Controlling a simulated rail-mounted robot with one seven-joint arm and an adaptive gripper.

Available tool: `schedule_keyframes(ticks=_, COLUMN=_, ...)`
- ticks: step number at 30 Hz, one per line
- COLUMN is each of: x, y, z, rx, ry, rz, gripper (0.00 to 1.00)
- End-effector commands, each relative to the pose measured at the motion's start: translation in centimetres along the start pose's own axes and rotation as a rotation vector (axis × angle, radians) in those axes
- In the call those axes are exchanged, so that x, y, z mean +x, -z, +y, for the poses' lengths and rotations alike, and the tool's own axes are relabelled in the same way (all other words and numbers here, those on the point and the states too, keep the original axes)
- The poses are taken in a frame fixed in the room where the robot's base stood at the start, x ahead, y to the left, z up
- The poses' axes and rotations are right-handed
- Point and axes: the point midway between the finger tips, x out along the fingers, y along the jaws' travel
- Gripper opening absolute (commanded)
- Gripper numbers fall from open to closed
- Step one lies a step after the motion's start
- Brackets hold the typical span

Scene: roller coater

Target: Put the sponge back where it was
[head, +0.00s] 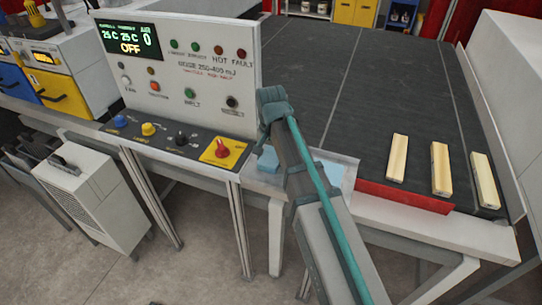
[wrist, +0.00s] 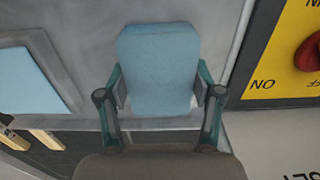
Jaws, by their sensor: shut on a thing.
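A light blue sponge (wrist: 157,65) is between the fingers of my gripper (wrist: 160,92) in the wrist view, and the gripper is shut on it. In the head view a part of the sponge (head: 267,161) shows to the left of my arm, over the left end of the grey tray by the control panel. My arm hides the fingers there. The tray (head: 256,185) also holds a flat pale blue sheet (head: 333,171), to the right of my arm. The sheet shows at left in the wrist view (wrist: 30,82). I cannot tell whether the sponge touches the tray.
The control panel (head: 183,75) stands left of the tray. Its yellow plate with a red switch (head: 222,151) is close to my gripper. Three cream blocks (head: 440,168) lie on the dark belt (head: 365,90) at right, behind a red strip (head: 405,196).

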Motion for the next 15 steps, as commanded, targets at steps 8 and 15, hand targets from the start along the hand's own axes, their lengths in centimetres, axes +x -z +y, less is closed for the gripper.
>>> schedule_keyframes(ticks=8, x=0.39, y=-0.01, z=0.01, rx=0.000, ry=0.000, rz=0.000, gripper=0.28)
schedule_keyframes(ticks=15, x=0.28, y=0.01, z=0.00, rx=0.000, ry=0.000, rz=0.000, gripper=0.91)
